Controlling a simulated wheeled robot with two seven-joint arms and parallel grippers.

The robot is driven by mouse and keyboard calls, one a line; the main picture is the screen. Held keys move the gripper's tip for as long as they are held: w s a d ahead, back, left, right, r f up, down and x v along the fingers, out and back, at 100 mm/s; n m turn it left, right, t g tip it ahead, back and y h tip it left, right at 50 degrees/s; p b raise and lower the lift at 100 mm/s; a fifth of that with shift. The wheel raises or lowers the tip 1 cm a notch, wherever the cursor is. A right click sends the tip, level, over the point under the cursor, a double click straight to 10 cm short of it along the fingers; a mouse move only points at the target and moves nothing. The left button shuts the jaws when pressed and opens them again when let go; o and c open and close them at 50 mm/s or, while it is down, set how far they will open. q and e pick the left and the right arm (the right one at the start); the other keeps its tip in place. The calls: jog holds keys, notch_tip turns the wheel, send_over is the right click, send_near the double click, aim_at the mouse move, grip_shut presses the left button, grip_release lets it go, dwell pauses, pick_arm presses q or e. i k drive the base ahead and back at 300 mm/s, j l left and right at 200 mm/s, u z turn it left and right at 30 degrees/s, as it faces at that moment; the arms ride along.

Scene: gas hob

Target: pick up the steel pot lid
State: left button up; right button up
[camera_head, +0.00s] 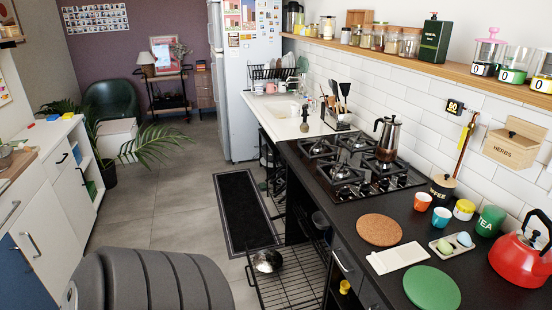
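A round, shiny steel piece (267,260) lies at the left end of a pulled-out wire drawer (290,280), low under the black counter. It looks like the steel pot lid, but it is small and I cannot tell for certain that it is a lid and not a shallow pan. Neither my left nor my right gripper shows in the head view.
A dark floor mat (243,210) lies left of the counter. Grey floor (180,200) is clear.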

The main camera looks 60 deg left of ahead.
aim_at(267, 260)
jog(key=u, duration=1.95)
jog(key=z, duration=2.1)
jog(key=u, duration=2.1)
jog(key=z, duration=0.2)
